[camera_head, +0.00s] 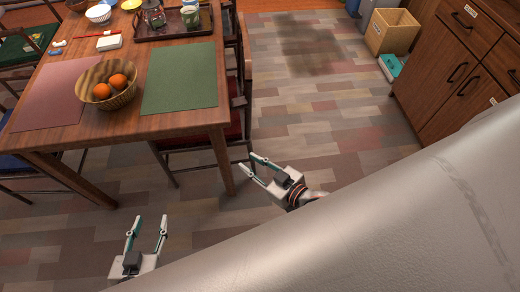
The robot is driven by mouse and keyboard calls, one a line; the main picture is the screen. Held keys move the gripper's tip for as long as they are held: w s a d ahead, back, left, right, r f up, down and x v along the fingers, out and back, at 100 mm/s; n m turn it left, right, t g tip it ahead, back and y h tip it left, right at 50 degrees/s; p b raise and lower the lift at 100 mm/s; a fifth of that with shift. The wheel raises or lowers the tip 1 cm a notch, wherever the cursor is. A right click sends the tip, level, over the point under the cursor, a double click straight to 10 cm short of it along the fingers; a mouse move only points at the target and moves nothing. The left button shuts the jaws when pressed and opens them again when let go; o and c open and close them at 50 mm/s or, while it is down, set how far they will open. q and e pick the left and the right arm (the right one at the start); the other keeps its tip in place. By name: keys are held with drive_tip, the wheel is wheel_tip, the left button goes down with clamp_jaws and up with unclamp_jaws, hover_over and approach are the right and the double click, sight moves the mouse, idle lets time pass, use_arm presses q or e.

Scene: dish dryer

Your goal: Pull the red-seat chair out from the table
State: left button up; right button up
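The red-seat chair (236,124) is at the right side of the wooden table (195,122), near its front right corner. Only part of its red seat and dark frame shows; the tabletop and table leg hide the rest. My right gripper (246,161) is open and empty, its fingers pointing toward the chair and the table leg from the lower right. I cannot tell whether it touches either. My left gripper (150,226) is open and empty over the floor in front of the table, fingers pointing toward the table.
The table holds a fruit basket (121,94), a green placemat (183,80), a red placemat (55,96) and a tray (171,31). A green-seat chair (20,47) stands at left. Wooden drawers (455,65) and a bin (390,32) stand at right. Floor between is clear.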

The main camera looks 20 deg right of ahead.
drive_tip(key=w+f+t+b, duration=0.1)
drive_tip(key=w+f+b, duration=0.4)
drive_tip(key=w, duration=0.1)
drive_tip(key=m+t+h+b, duration=0.3)
drive_tip(key=m+b, duration=0.1)
drive_tip(key=b, duration=0.7)
approach(252, 134)
drive_tip(key=w, duration=0.1)
use_arm(q)
drive_tip(key=d+f+n+h, duration=0.1)
drive_tip(key=d+f, duration=0.3)
drive_tip(key=f, duration=0.2)
drive_tip(key=shift+s+d+n, duration=0.15)
drive_tip(key=shift+d+n, duration=0.05)
drive_tip(key=shift+n, duration=0.1)
use_arm(e)
drive_tip(key=shift+w+a, duration=0.3)
drive_tip(key=shift+w, duration=0.1)
